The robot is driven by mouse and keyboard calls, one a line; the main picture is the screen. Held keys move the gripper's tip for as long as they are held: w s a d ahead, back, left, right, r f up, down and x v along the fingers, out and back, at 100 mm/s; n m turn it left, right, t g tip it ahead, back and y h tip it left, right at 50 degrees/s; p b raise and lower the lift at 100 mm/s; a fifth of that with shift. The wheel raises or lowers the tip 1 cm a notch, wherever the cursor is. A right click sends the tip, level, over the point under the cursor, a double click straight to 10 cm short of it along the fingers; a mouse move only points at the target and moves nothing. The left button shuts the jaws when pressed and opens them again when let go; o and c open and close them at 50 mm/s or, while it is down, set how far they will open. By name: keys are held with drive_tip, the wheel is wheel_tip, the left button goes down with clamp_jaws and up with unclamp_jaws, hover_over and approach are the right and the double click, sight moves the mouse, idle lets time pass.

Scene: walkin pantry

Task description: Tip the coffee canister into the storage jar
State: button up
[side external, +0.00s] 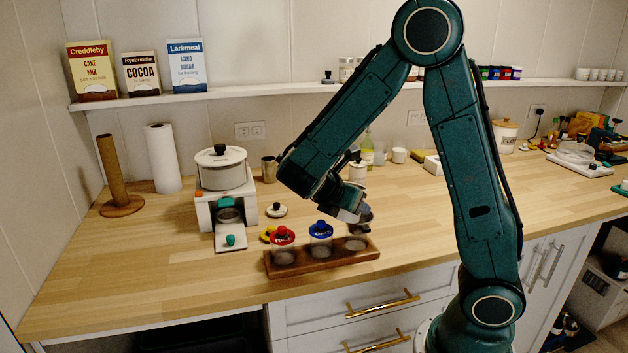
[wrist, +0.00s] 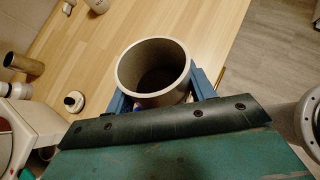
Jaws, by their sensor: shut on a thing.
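My gripper (side external: 348,214) is shut on the coffee canister, a grey round cup (side external: 364,216), above the right end of a wooden rack (side external: 322,264). In the wrist view the canister (wrist: 128,78) sits between the blue fingers, its open mouth toward the camera. Its inside is dark, so I cannot tell what it holds. The rack carries small clear jars. The left jar (side external: 284,257) is below a red lid (side external: 283,234), the middle jar (side external: 320,251) below a blue lid (side external: 321,229). The right jar (side external: 356,243) shows no coloured lid and is under the canister.
A white appliance with a pot (side external: 221,169) stands left of the rack. A round lid with a black knob (side external: 276,210) and a yellow lid (side external: 267,236) lie nearby. Paper towels (side external: 163,158) stand at the back left. Counter in front of the rack is narrow.

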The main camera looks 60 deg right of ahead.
drive_tip(key=shift+a+r+t+y, duration=0.2)
drive_tip(key=shift+t+y, duration=0.1)
drive_tip(key=shift+y, duration=0.8)
drive_tip(key=shift+w+a+t+y, duration=0.1)
drive_tip(key=shift+a+t+y, duration=0.1)
drive_tip(key=shift+y, duration=0.75)
drive_tip(key=shift+w+a+t+y, duration=0.1)
drive_tip(key=shift+t+y, duration=0.1)
drive_tip(key=shift+y, duration=0.75)
drive_tip(key=shift+f+m+t+y, duration=0.15)
drive_tip(key=shift+t+y, duration=0.1)
drive_tip(key=shift+y, duration=0.55)
drive_tip(key=shift+f+m+t+y, duration=0.15)
drive_tip(key=shift+t+y, duration=0.1)
drive_tip(key=shift+y, duration=0.55)
drive_tip(key=shift+y, duration=0.3)
drive_tip(key=shift+r, duration=0.1)
